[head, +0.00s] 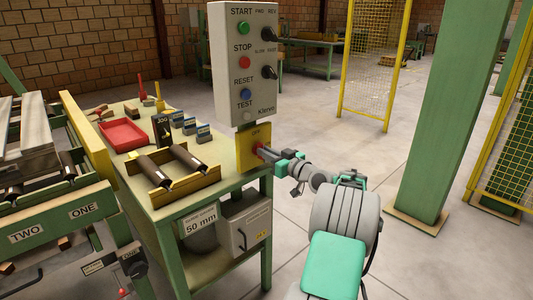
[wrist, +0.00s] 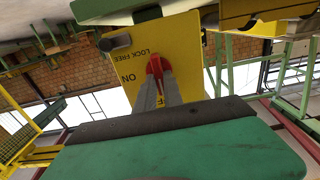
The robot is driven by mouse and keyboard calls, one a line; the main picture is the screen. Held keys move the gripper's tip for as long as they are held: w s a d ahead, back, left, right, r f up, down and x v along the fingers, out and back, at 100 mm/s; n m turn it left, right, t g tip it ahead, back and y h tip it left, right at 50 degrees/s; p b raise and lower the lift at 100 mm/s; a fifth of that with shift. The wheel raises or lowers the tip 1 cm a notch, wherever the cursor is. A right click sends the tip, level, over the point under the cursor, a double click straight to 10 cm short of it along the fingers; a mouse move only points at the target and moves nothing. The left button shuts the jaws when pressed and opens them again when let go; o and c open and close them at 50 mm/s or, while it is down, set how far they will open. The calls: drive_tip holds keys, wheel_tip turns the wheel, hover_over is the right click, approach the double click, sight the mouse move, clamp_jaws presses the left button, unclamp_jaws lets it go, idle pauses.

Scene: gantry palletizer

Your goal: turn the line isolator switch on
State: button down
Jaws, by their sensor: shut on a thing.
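The line isolator switch is a yellow plate (head: 246,158) with a red handle, mounted below the push-button box at the table's right edge. In the wrist view the plate (wrist: 190,45) appears upside down, with the words "LOCK FREE" and "ON". Its red handle (wrist: 154,65) sits between the grey fingertips of my gripper (wrist: 161,84). In the head view my gripper (head: 264,152) reaches the plate from the right and is shut on the handle. The fingers hide part of the handle and plate markings, so I cannot tell the handle's exact setting.
A grey lug (wrist: 116,43) stands beside the "LOCK FREE" lettering. The push-button box (head: 243,65) rises above the switch. The green table (head: 230,186) holds a red tray (head: 124,135) and black rollers. A green column (head: 440,110) stands to the right, with open floor between.

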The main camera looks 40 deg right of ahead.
drive_tip(key=shift+m, duration=0.3)
idle(0.4)
drive_tip(key=shift+d+f+m+p, duration=0.1)
drive_tip(key=shift+m+p, duration=1.55)
drive_tip(key=shift+m, duration=1.25)
drive_tip(key=shift+d+f+m+p, duration=0.15)
drive_tip(key=shift+m+p, duration=1.55)
drive_tip(key=shift+m, duration=1.2)
drive_tip(key=shift+d+m+p, duration=0.1)
drive_tip(key=shift+m+p, duration=1.55)
drive_tip(key=shift+m, duration=1.25)
drive_tip(key=c, duration=1.5)
unclamp_jaws()
drive_tip(key=shift+o, duration=0.2)
